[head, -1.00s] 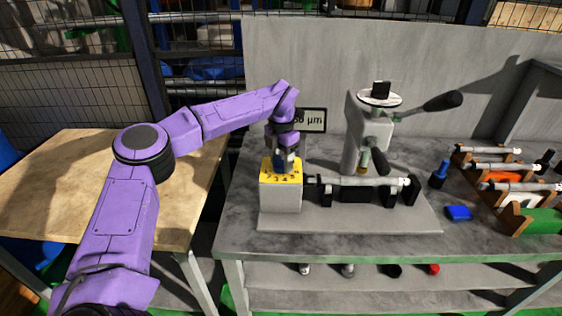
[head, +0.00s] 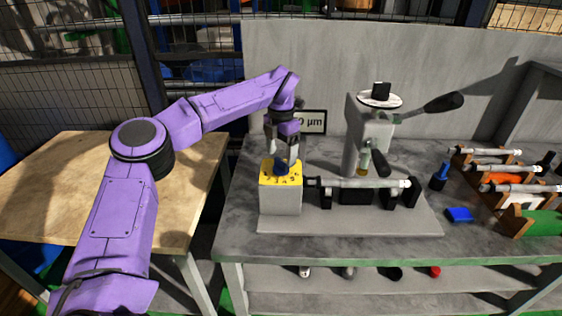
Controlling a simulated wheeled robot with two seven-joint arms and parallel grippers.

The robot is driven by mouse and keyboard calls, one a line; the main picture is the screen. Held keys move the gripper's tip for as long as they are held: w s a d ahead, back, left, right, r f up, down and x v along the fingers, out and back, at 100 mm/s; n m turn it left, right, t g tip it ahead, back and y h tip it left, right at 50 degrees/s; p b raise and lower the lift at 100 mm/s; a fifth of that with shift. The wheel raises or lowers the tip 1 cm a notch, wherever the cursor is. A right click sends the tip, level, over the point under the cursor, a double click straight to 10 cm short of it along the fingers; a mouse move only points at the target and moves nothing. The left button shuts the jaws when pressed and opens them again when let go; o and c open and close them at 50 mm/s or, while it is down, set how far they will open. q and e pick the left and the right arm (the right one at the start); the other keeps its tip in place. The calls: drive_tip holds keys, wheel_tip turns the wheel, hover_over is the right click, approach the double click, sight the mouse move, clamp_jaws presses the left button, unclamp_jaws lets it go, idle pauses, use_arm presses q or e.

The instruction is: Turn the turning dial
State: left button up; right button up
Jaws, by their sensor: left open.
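The turning dial (head: 281,168) is a small dark blue knob on the yellow, number-marked top of a grey block (head: 281,195). The block stands at the left end of the grinder's base plate. My left gripper (head: 283,150) points down just above the dial, with its fingers spread and apart from the knob as far as I can see. The dial's exact pointing direction is too small to read surely. My right gripper is not in view.
A shaft (head: 360,183) lies across holders right of the block. The grinder column (head: 365,140) with black levers stands behind. A display (head: 312,122) is partly hidden by my left gripper. A rack of shafts (head: 505,180) and a blue block (head: 459,214) lie at right.

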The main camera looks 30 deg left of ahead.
sight(282, 160)
use_arm(q)
wheel_tip(282, 160, up, 7)
drive_tip(key=shift+f, duration=0.1)
idle(0.5)
